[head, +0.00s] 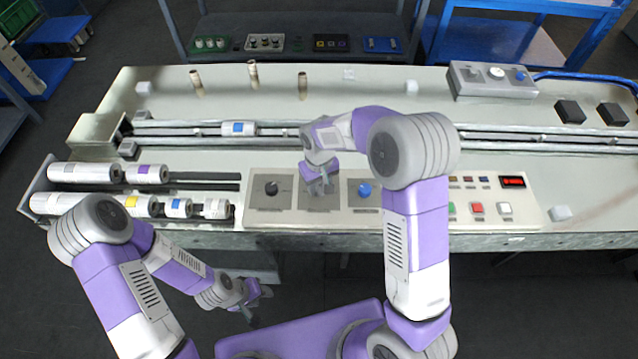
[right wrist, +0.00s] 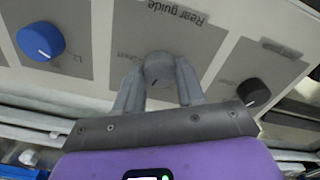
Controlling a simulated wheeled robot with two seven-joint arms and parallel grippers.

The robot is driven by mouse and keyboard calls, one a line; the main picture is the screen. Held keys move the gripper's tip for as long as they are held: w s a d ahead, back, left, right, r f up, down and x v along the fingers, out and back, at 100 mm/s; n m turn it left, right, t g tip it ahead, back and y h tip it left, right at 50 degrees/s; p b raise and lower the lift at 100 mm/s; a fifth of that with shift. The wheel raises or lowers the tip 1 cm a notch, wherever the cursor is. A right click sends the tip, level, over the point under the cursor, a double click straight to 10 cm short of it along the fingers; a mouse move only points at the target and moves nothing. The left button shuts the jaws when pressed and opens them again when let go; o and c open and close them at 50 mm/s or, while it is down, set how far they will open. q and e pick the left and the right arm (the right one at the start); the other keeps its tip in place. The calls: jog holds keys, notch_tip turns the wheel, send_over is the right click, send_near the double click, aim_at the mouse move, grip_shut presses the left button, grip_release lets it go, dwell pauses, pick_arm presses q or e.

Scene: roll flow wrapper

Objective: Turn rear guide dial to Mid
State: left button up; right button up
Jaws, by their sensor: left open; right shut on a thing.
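The rear guide dial (right wrist: 158,68) is a grey round knob on a dark grey plate with the label "Rear guide" upside down in the right wrist view. My right gripper (right wrist: 158,85) has one finger on each side of the dial and is shut on it. In the head view the right gripper (head: 322,187) is over the middle plate of the control panel (head: 340,217) and mostly hides the dial. Which setting the dial points at cannot be read. My left gripper (head: 254,300) is open and empty, in front of the table edge.
A black dial (head: 271,188) and a blue dial (head: 364,190) flank the rear guide dial. Buttons (head: 477,208) and a red display (head: 513,181) are on the right. White rolls (head: 82,172) lie at the left. A rail (head: 540,137) runs behind the panel.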

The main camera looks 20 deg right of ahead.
aim_at(319, 188)
jog(key=shift+m, duration=1)
jog(key=o, duration=1)
jog(key=shift+o, duration=0.2)
jog(key=shift+r, duration=0.1)
notch_tip(319, 188, up, 7)
jog(key=shift+r+p, duration=0.2)
jog(key=shift+p, duration=0.65)
